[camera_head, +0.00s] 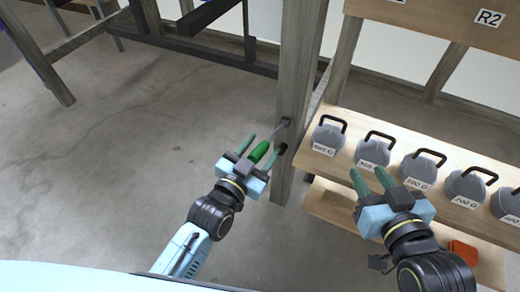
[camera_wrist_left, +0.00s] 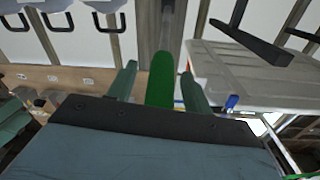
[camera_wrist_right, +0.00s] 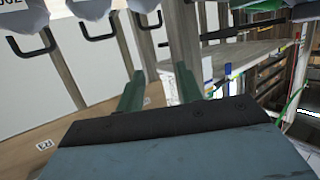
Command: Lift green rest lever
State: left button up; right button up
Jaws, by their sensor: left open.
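The green rest lever (camera_head: 259,152) has a green grip on a thin metal rod that reaches to a wooden post (camera_head: 293,90). My left gripper (camera_head: 263,146) is open, with one finger on each side of the grip. In the left wrist view the green grip (camera_wrist_left: 160,78) stands between the two fingers, with a visible gap on each side, closer to the left finger. My right gripper (camera_head: 367,174) is open and empty, in front of the shelf of weights. Its fingers (camera_wrist_right: 160,90) also show apart in the right wrist view.
A wooden shelf (camera_head: 334,166) right of the post holds several grey weights (camera_head: 374,150) with black handles and labels. An orange object (camera_head: 463,252) lies low at the right. An R2 board (camera_head: 480,28) is above. The concrete floor (camera_head: 130,150) at left is clear.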

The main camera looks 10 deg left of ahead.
pick_arm(q)
grip_shut()
dwell(0.3)
